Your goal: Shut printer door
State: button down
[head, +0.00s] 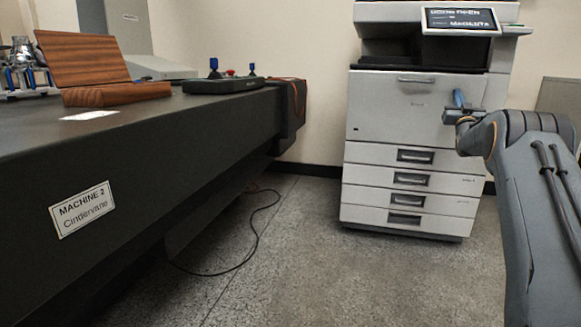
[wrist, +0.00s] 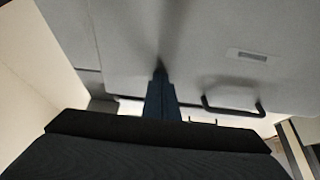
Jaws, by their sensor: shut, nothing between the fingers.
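The printer (head: 415,130) is white and grey and stands against the back wall. Its front door (head: 385,105) is the wide panel with a handle (head: 416,80) near its top; it looks upright, and I cannot tell whether it is flush. The printer's screen (head: 461,19) appears to read "DOOR OPEN" and "MAGENTA". My gripper (head: 458,98) is shut and empty, in front of the door's right part. In the wrist view the blue fingers of my gripper (wrist: 159,78) point at the door's grey face (wrist: 140,40), very close or touching, beside the handle (wrist: 233,109).
Several paper drawers (head: 410,177) lie below the door and look shut. A long dark machine table (head: 200,135) fills the left, with a wooden box (head: 90,70) and a control panel (head: 222,85) on it. A black cable (head: 255,225) lies on the floor, which is otherwise clear before the printer.

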jog(key=shift+w+d+r+b, duration=0.1)
jog(key=shift+w+r+b, duration=0.05)
jog(key=shift+w+b, duration=0.2)
jog(key=shift+w+d+r+b, duration=0.15)
jog(key=shift+w+b, duration=0.35)
jog(key=shift+w, duration=0.05)
jog(key=shift+w+d+r+b, duration=0.15)
jog(key=shift+w+d+b, duration=0.05)
jog(key=shift+w+b, duration=0.35)
jog(key=shift+w+d+r+b, duration=0.15)
jog(key=shift+w+b, duration=0.3)
jog(key=shift+w, duration=0.15)
jog(key=shift+s+r+p, duration=0.1)
jog(key=shift+p, duration=0.35)
jog(key=shift+s+a+p, duration=0.1)
jog(key=shift+s+p, duration=0.2)
jog(key=shift+p, duration=0.5)
jog(key=s+a+p, duration=0.2)
jog(key=s+p, duration=0.6)
jog(key=p, duration=0.7)
jog(key=shift+a, duration=0.15)
